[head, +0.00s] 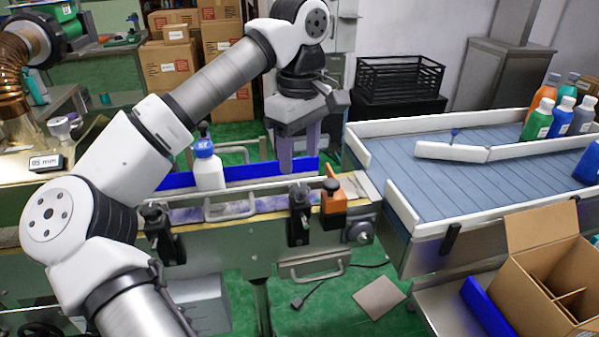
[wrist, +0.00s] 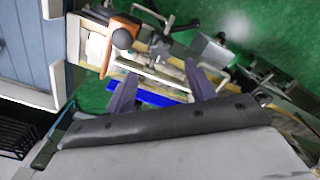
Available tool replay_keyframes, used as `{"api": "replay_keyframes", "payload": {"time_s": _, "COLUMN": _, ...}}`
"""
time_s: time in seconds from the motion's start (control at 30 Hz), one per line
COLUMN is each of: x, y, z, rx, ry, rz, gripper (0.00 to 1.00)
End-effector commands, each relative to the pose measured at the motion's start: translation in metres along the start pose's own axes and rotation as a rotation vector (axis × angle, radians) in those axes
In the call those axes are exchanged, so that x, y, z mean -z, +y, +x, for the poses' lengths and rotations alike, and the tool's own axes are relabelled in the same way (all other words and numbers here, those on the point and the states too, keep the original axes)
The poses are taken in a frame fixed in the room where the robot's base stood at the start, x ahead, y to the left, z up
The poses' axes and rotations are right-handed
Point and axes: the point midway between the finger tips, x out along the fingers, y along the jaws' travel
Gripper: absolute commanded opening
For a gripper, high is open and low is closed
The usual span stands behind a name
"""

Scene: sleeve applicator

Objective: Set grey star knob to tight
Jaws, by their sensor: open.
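A dark grey knob with lobed arms (wrist: 160,47) stands on a rail clamp at the conveyor's near side; I take it for the star knob. In the head view, the dark clamp and knob (head: 299,197) are below my gripper (head: 299,168). In the wrist view, my gripper (wrist: 160,72) has its two purple-grey fingers apart with nothing between them. The knob shows just beyond the fingertips, apparently apart from them. I cannot read its setting.
An orange block with a black ball (head: 333,204) is close right of the knob. A similar dark clamp (head: 157,222) is farther left. A white bottle with a blue cap (head: 208,166) stands on the conveyor. A blue rail (head: 240,174) runs behind. The wide belt (head: 430,190) is at right.

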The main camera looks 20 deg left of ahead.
Motion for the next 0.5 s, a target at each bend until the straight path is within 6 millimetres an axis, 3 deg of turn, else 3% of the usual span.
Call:
{"api": "replay_keyframes", "payload": {"time_s": 0.03, "x": 0.001, "y": 0.001, "z": -0.015, "rx": -0.002, "ry": 0.005, "rz": -0.004, "gripper": 0.55}}
{"api": "replay_keyframes", "payload": {"time_s": 0.2, "x": 0.0, "y": 0.0, "z": -0.048, "rx": -0.001, "ry": 0.004, "rz": -0.004, "gripper": 0.55}}
{"api": "replay_keyframes", "payload": {"time_s": 0.5, "x": 0.0, "y": 0.0, "z": -0.073, "rx": 0.0, "ry": 0.001, "rz": 0.0, "gripper": 0.55}}
